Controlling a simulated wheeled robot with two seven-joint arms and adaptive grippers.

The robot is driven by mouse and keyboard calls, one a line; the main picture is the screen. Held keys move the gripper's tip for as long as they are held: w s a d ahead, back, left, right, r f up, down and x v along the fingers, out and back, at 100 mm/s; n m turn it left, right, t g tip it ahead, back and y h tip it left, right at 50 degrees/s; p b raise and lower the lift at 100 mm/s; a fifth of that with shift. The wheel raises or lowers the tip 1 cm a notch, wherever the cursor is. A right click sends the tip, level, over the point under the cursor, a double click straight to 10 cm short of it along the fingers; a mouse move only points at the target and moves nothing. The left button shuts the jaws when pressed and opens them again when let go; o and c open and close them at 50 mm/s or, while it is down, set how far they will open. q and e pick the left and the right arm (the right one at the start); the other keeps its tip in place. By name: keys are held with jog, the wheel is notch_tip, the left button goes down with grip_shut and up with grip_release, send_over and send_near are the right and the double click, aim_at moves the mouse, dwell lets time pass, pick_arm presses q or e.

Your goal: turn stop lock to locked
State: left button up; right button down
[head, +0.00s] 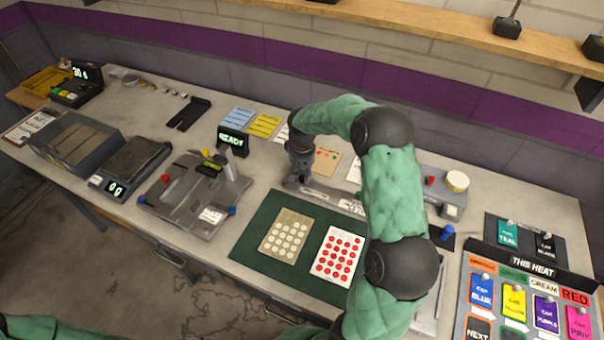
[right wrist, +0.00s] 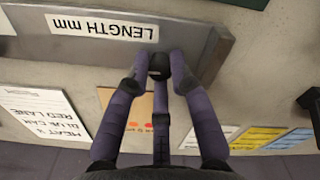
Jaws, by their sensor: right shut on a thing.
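A grey bar with a white "LENGTH mm" label (right wrist: 105,25) lies across the top of the right wrist view; part of it shows in the head view (head: 322,194). A small black knob (right wrist: 160,66), which looks like the stop lock, sits at the bar's near edge. My right gripper (right wrist: 157,76) has its purple fingers closed around this knob. In the head view my right gripper (head: 298,178) points down at the bar's left end, and the knob is hidden there. Which way the lock is turned cannot be told. My left gripper is out of view.
A green mat (head: 250,247) with two cards of discs lies in front of the bar. A fixture with a READY display (head: 233,141) stands to the left. A blue knob (head: 447,232) is at the right, near the coloured tag board (head: 532,262). Paper cards lie behind.

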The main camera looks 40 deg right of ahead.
jog(key=m, duration=0.4)
jog(key=shift+s+a+f+m, duration=0.1)
jog(key=shift+m, duration=0.2)
jog(key=m, duration=0.4)
jog(key=shift+m, duration=0.3)
jog(key=m, duration=0.5)
jog(key=shift+m, duration=2.4)
jog(key=c, duration=1.1)
grip_release()
